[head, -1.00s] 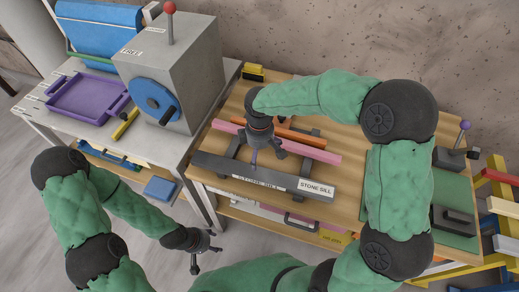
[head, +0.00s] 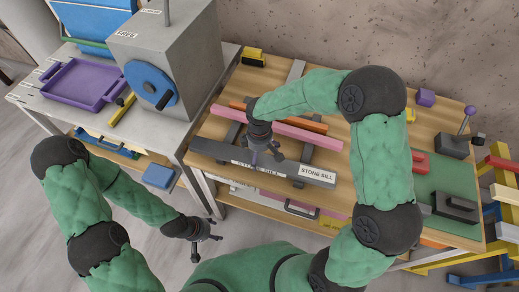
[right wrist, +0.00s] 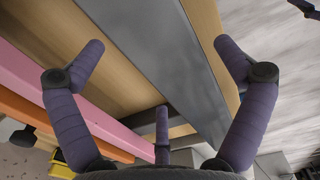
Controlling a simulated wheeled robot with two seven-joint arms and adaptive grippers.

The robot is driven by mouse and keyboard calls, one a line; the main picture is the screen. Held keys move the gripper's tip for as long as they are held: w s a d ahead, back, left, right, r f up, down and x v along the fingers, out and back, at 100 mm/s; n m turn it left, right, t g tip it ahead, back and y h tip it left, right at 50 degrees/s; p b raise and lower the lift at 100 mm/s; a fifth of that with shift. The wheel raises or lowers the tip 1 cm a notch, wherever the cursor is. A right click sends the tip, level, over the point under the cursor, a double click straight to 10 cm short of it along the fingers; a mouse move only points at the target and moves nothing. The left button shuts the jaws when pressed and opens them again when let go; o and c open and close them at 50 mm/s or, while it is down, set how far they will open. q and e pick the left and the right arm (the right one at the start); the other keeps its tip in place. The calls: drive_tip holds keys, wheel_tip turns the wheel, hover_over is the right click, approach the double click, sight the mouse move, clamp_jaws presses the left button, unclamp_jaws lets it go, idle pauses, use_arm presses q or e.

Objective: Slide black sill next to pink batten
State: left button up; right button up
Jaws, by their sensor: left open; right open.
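The black sill (head: 214,150), a long dark bar with a "STONE SILL" label, lies across two dark rails on the wooden bench. The pink batten (head: 300,132) lies roughly parallel behind it, with a gap between them. My right gripper (head: 264,157) is open, pointing down over the middle of the sill and hiding part of it. In the right wrist view, the sill (right wrist: 165,50) runs between the spread fingers, and the pink batten (right wrist: 22,72) is at the left; contact cannot be told. My left gripper (head: 206,240) is open and empty, in front of the bench and away from the sill.
An orange bar (head: 310,124) lies behind the pink batten. A green mat (head: 450,180) with dark blocks is at the right. A grey machine with a blue wheel (head: 150,83) and a purple tray (head: 80,84) stand on the left table.

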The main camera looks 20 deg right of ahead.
drive_tip(key=shift+f, duration=0.25)
drive_tip(key=c, duration=1.6)
drive_tip(key=shift+o, duration=0.2)
